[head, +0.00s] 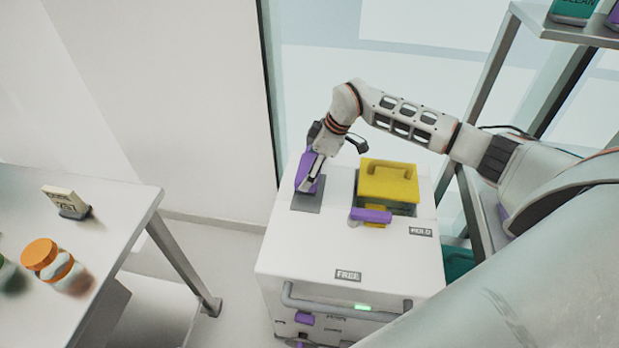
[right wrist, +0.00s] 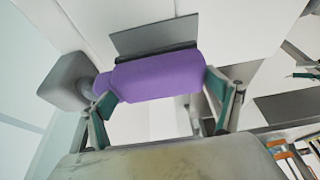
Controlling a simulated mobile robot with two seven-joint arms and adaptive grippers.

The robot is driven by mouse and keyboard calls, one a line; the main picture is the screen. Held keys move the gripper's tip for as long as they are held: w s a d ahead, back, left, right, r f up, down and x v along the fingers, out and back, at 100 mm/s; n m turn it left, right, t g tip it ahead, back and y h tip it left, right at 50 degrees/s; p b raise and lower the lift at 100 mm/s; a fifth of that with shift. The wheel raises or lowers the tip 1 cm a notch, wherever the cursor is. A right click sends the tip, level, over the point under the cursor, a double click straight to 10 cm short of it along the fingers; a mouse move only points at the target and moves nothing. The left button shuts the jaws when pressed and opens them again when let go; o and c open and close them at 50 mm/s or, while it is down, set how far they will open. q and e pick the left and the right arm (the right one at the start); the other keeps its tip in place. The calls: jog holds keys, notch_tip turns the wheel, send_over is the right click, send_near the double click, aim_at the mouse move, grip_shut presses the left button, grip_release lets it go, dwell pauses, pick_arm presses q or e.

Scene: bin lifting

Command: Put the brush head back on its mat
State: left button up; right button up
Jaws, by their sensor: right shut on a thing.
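The brush head (head: 305,184) is a purple block at the back left of the white cart top. My right gripper (head: 313,172) is shut on it from above. In the right wrist view the purple brush head (right wrist: 155,76) lies between the two green-padded fingers (right wrist: 162,105). The grey mat (head: 306,204) lies flat on the cart under and in front of the brush head; it also shows in the right wrist view (right wrist: 155,33). I cannot tell whether the brush head touches the mat. My left gripper is out of view.
A yellow handled box (head: 388,182) stands right of the mat, with a purple block (head: 371,215) before it. The cart's front top (head: 335,245) is mostly clear. A side table (head: 110,225) at left holds an orange-lidded jar (head: 40,254). Shelving (head: 497,65) stands at right.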

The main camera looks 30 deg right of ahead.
jog(key=shift+f, duration=2.05)
jog(key=shift+f, duration=0.1)
jog(key=o, duration=0.9)
jog(key=shift+f, duration=0.1)
jog(key=shift+c, duration=0.2)
jog(key=v, duration=1.2)
jog(key=shift+r+b, duration=0.2)
jog(key=shift+b, duration=0.1)
